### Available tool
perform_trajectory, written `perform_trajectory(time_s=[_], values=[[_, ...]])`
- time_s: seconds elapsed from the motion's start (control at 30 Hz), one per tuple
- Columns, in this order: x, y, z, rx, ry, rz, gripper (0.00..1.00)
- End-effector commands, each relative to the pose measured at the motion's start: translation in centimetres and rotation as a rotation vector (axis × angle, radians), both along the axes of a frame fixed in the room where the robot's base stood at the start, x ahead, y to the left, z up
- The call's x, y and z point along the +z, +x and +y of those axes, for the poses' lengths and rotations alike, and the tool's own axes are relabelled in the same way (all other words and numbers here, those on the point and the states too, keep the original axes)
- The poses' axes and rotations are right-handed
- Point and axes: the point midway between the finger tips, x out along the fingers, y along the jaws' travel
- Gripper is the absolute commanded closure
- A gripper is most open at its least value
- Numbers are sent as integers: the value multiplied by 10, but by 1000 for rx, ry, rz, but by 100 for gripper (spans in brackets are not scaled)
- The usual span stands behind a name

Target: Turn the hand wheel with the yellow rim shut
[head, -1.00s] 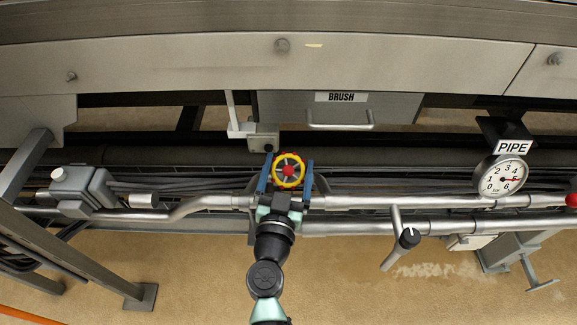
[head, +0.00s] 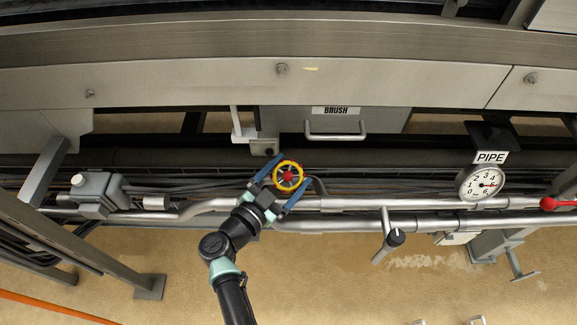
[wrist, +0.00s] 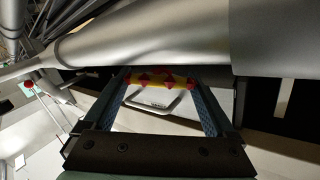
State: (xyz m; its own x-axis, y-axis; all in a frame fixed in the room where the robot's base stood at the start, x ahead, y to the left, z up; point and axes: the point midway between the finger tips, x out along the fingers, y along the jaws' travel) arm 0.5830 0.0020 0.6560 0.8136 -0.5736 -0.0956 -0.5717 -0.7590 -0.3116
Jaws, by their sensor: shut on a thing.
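The hand wheel (head: 288,164) has a yellow rim, dark spokes and a red hub, and sits in front of the pipes near the middle of the head view. My gripper (head: 291,172) has its two blue fingers on opposite sides of the rim and is shut on it. The fingers slant toward the upper right. In the wrist view the yellow rim (wrist: 160,81) shows edge-on with red marks, spanning between my two fingertips (wrist: 161,86). The wheel's stem is hidden.
Silver pipes run left and right behind my gripper. A grey box (head: 100,190) is at the left. A BRUSH drawer (head: 378,120) is above.

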Motion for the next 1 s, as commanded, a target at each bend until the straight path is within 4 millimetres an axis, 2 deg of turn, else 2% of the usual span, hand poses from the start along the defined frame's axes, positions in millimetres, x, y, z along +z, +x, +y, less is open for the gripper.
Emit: perform_trajectory(time_s=[0.3, 0.8, 0.83, 0.87, 1.0], values=[[-1, 0, 1, -99, 56, 0, 65], [-1, 0, 1, -113, 66, 1, 65], [-1, 0, 1, -113, 66, 1, 5], [-1, 0, 1, -113, 66, 1, 0], [-1, 0, 0, -113, 64, 1, 0]])
